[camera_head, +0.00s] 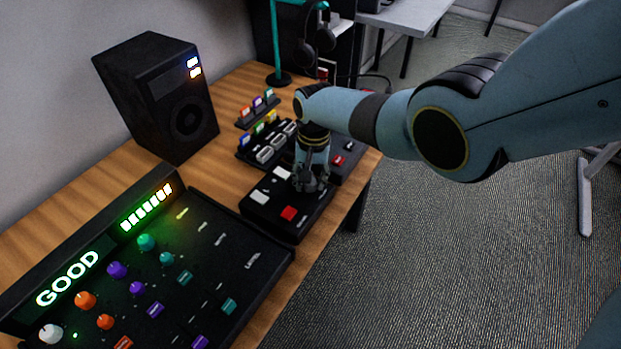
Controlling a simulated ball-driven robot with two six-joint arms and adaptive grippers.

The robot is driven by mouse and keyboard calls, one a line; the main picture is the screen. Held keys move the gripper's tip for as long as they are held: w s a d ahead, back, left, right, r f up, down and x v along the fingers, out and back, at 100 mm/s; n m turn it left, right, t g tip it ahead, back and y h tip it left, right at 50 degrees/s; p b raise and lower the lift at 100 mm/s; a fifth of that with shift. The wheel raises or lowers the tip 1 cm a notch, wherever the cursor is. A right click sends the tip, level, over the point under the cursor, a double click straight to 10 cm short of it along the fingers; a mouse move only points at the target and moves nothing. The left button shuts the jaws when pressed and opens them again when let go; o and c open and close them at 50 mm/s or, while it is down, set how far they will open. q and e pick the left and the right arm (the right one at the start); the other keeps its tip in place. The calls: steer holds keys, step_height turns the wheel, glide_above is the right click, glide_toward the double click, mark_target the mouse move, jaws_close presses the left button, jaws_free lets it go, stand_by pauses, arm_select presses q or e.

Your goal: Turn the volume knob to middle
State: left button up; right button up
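The mixing console (272,262) lies at the lower left with a lit display reading "GOOD" (68,278) and a lit bar meter. Its knobs include a white knob (50,333), orange knob (85,299), purple knob (117,269) and teal knob (146,242). I cannot read which knob is the volume one. My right gripper (311,184) points down over a black button box (268,217) with white and red buttons. It hides the box's far right part, and whether it touches or holds anything there cannot be told. My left gripper is out of view.
A black speaker (155,98) stands at the back left. Behind the button box are a rack of coloured connectors (262,148) and a small coloured holder (257,110). Headphones (315,38) hang by a teal stand (275,45). The wooden table's (205,165) right edge is close to the boxes.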

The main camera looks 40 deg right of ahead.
mark_target(313, 182)
steer(key=o, duration=0.3)
step_height(313, 182, up, 12)
steer(key=shift+s+d, duration=0.2)
stand_by(0.5)
stand_by(0.3)
